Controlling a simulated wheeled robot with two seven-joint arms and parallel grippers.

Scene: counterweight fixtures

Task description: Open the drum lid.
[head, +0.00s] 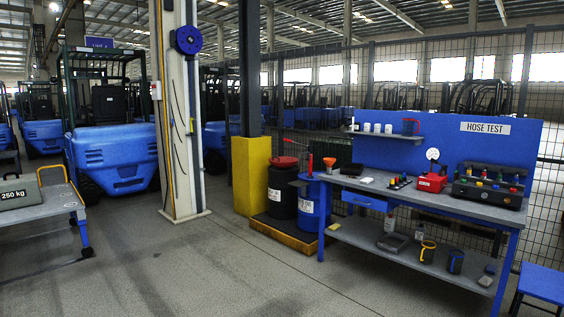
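A black drum (283,200) with a white label stands on a low yellow-edged platform (272,233), left of the workbench. Its red lid (284,162) sits on top and looks shut. A blue drum (312,210) with a white label stands close to its right, partly hidden by the bench. A thin upright part (310,165) rises at its top; I cannot tell what it is. Neither of my grippers is in view.
A workbench (430,196) with tools and a hose-test panel (450,140) stands right of the drums. A yellow-based post (251,175) stands left of them. A cart (45,212) with a 250 kg weight (18,192) is far left. The floor in front is clear.

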